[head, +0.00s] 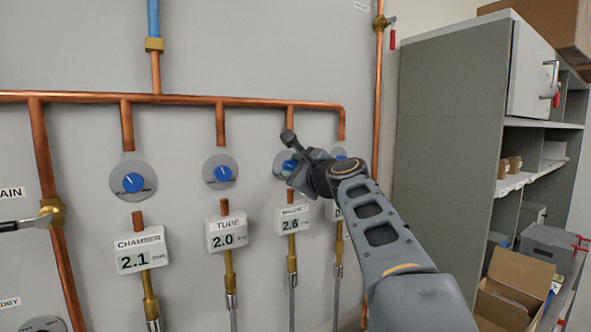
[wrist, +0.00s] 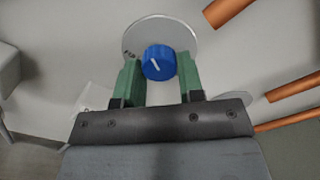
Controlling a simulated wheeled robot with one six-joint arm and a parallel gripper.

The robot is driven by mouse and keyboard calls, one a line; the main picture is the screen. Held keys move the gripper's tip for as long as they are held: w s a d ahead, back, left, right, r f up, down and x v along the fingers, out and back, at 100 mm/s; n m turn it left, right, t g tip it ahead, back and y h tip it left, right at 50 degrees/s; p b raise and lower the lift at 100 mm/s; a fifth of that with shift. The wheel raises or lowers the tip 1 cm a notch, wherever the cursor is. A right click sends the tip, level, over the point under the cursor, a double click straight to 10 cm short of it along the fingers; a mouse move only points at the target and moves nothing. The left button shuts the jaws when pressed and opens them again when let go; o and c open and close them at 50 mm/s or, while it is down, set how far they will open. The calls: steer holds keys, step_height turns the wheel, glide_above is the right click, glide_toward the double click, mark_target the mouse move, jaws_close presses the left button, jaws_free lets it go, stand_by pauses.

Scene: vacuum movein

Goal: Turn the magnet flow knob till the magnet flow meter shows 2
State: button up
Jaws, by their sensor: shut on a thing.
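The magnet flow knob (wrist: 158,63) is blue with a white pointer line and sits on a round grey plate (wrist: 160,28). My gripper (wrist: 158,74) has its green fingers on either side of the knob, shut on it. In the head view my gripper (head: 291,168) is at the third knob from the left and partly hides it. The magnet flow meter (head: 291,221), a white box below that knob, reads 2.6.
The chamber meter (head: 142,250) reads 2.1 and the tube meter (head: 227,234) reads 2.0. Their blue knobs (head: 133,183) (head: 222,173) are to the left. A fourth meter is mostly hidden behind my arm. Copper pipes (head: 190,99) run along the wall. Grey shelving (head: 455,130) stands right.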

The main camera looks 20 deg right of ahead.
steer(key=c, duration=0.3)
steer(key=shift+c, duration=0.2)
steer(key=shift+m, duration=0.3)
steer(key=m+p, duration=0.2)
steer(key=m, duration=0.1)
steer(key=shift+r+m, duration=0.1)
steer(key=shift+m, duration=0.3)
steer(key=shift+a+m+p, duration=0.1)
steer(key=shift+m+p, duration=1.35)
steer(key=shift+m, duration=0.75)
steer(key=shift+f, duration=0.2)
steer(key=o, duration=0.9)
